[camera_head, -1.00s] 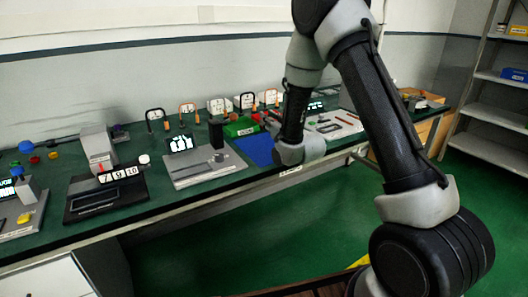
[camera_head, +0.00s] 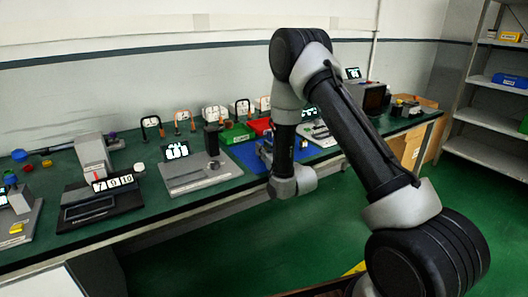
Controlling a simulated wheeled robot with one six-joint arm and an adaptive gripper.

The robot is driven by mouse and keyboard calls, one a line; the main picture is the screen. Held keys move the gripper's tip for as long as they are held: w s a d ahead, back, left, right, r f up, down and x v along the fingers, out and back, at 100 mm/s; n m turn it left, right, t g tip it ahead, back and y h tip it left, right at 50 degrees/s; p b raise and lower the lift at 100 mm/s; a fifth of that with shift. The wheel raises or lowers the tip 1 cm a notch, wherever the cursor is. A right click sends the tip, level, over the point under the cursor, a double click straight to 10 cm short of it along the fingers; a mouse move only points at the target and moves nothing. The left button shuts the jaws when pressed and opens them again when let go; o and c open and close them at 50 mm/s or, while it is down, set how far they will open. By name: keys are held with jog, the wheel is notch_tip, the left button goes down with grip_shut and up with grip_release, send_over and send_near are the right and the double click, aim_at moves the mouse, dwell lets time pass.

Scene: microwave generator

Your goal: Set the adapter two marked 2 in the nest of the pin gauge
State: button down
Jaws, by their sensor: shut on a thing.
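My gripper (camera_head: 265,150) shows only in part, as small dark shapes left of my grey wrist, over the blue mat (camera_head: 244,155). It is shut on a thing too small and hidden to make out. I cannot read a mark 2 anywhere, so I cannot pick out the adapter. I cannot tell for certain which device is the pin gauge. A grey plate device with a black post (camera_head: 212,139) and a lit display (camera_head: 178,151) stands left of my gripper. A black device with a 7 9 10 sign (camera_head: 113,182) stands further left.
A green bin (camera_head: 237,133) and a red bin (camera_head: 259,126) stand behind the mat. Several framed white tags (camera_head: 184,120) stand along the back. A dark box (camera_head: 371,97) is at the right. The green bench top (camera_head: 150,208) is clear near its front edge.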

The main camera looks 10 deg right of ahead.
jog(key=shift+f, duration=0.4)
jog(key=c, duration=1.3)
grip_release()
jog(key=shift+o, duration=0.2)
